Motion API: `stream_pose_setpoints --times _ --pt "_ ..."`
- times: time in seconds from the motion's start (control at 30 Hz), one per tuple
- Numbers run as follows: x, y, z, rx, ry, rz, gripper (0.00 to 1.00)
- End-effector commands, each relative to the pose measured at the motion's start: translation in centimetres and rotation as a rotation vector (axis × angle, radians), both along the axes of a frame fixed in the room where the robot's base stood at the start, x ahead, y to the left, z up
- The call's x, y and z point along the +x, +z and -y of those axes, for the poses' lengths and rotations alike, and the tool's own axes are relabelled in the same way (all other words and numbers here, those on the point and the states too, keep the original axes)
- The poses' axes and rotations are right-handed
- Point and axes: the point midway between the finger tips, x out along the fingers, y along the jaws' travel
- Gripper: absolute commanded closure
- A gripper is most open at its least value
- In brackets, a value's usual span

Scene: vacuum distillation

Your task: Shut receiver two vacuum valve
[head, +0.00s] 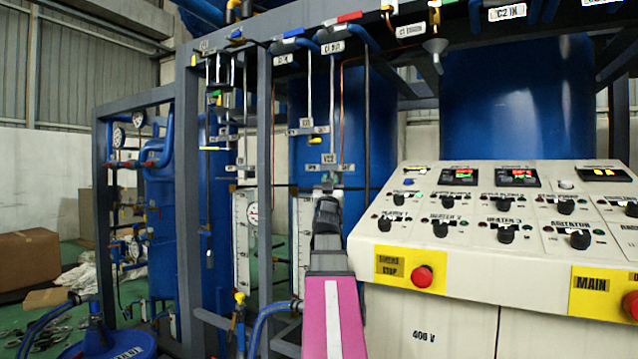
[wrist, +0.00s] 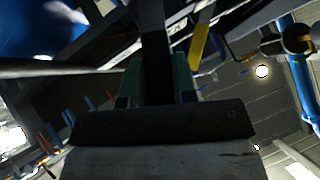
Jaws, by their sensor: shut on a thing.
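A label plate (head: 328,168) reads something like VC2, with what look like OPN on its left and SHUT on its right. My gripper (head: 328,182) is raised just below and in front of this plate, at the end of my pink arm, and covers most of the valve there. In the wrist view my gripper (wrist: 157,82) has its greenish fingers on either side of a dark upright bar (wrist: 155,45), which I take to be the valve handle. It is shut on that bar. The handle's exact angle is hard to tell.
Another valve with a yellow handle (head: 315,141) hangs above on a thin pipe. The cream control panel (head: 450,260) with knobs and a red stop button (head: 421,276) stands close on the right. A grey frame post (head: 264,200) is to the left.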

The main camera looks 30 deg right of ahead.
Motion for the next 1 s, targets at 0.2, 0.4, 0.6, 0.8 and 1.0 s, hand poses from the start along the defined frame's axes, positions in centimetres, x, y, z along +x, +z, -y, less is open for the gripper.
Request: stream_pose_setpoints --times 0.2,0.4,0.6,0.8,1.0 --pt "-0.61 -0.01 0.79 0.000 -0.001 0.001 1.00" --pt "-0.65 0.00 0.85 0.000 0.001 0.001 1.00" --pt "-0.63 0.00 0.83 -0.001 0.001 0.002 0.71" --pt "-0.62 0.00 0.83 0.000 0.001 0.001 0.49" --pt "-0.68 -0.08 0.77 0.000 0.001 0.001 0.49"
